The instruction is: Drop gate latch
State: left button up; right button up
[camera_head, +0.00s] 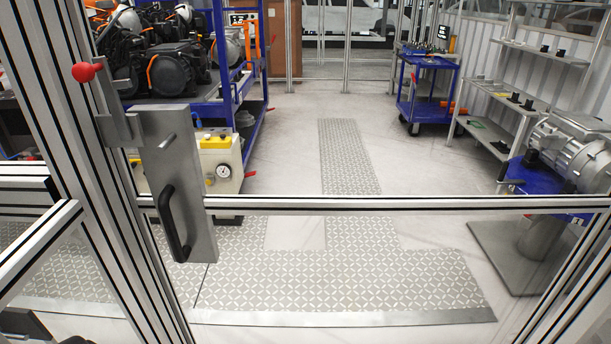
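The gate latch is a grey metal plate (172,165) on the aluminium gate frame at left, with a short metal pin and a black pull handle (172,225) on its face. Beside it on the post, a grey bracket (120,128) carries a lever with a red ball knob (83,72). The knob stands at the upper left, above the bracket. The bracket meets the plate's upper left edge; whether they are engaged I cannot tell. Neither of my grippers shows clearly. Dark parts at the bottom left edge are too cut off to identify.
A horizontal gate rail (370,203) crosses the view. Behind it lie patterned floor plates (350,270) and open floor. A blue rack (240,85) with machinery stands at left, a blue cart (428,100) at the back, and a metal motor unit (570,150) on a stand at right.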

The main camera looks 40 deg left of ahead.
aim_at(83, 71)
jog(key=u, duration=2.1)
